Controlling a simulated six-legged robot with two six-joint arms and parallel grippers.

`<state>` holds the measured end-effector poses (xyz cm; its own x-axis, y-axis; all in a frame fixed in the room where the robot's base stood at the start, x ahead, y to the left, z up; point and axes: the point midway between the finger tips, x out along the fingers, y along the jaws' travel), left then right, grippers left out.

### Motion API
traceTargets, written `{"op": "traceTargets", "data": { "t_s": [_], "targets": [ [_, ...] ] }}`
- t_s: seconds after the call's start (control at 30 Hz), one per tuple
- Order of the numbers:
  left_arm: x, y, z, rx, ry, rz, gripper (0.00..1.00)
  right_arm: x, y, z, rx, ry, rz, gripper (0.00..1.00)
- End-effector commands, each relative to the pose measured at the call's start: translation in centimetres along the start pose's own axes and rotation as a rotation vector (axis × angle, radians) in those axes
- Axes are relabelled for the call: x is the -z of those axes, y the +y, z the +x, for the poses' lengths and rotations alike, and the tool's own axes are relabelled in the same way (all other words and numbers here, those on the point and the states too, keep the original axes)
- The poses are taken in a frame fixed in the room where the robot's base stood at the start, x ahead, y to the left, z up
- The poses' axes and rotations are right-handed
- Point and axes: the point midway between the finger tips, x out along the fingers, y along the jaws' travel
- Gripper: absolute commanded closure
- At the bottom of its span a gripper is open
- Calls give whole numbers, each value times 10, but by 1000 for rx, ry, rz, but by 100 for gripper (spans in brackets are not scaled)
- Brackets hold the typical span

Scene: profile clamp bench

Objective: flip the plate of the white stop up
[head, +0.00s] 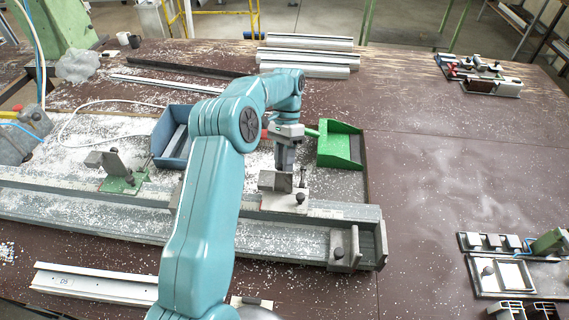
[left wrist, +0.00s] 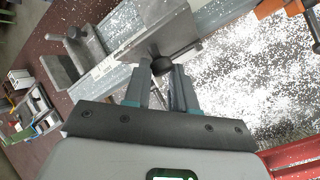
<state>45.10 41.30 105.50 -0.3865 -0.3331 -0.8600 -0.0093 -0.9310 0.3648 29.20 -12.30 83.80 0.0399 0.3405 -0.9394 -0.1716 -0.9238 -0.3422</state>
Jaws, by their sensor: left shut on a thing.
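The white stop (head: 288,204) sits on the long grey profile rail, right of the middle in the head view. Its grey plate (head: 268,181) is beside the fingers; the plate also shows in the left wrist view (left wrist: 168,32). How far the plate is tilted is hard to tell. My left gripper (head: 284,166) is over the stop. In the left wrist view its fingertips (left wrist: 163,72) are shut on a round black knob (left wrist: 162,64) at the plate's edge. A second dark knob (head: 300,198) is on the stop's front. My right gripper is not in view.
A green stop (head: 125,182) with a grey plate stands further left on the rail. An end block (head: 343,248) closes the rail's right end.

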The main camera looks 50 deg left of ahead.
Motion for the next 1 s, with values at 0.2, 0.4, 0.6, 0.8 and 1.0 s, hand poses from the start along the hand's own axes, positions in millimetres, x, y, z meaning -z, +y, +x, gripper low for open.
{"op": "traceTargets", "data": {
  "t_s": [0.2, 0.4, 0.6, 0.8, 1.0],
  "targets": [
    [2, -11, 8, -52, -75, -7, 100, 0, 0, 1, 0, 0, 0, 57],
    [4, -13, 8, -78, -100, -8, 100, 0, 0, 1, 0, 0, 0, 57],
    [4, -13, 8, -86, -108, -8, 100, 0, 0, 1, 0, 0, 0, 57],
    [4, -13, 8, -86, -109, -8, 100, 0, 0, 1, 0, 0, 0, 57],
    [4, -13, 8, -86, -109, -8, 50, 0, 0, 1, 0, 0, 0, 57]
  ]
}}
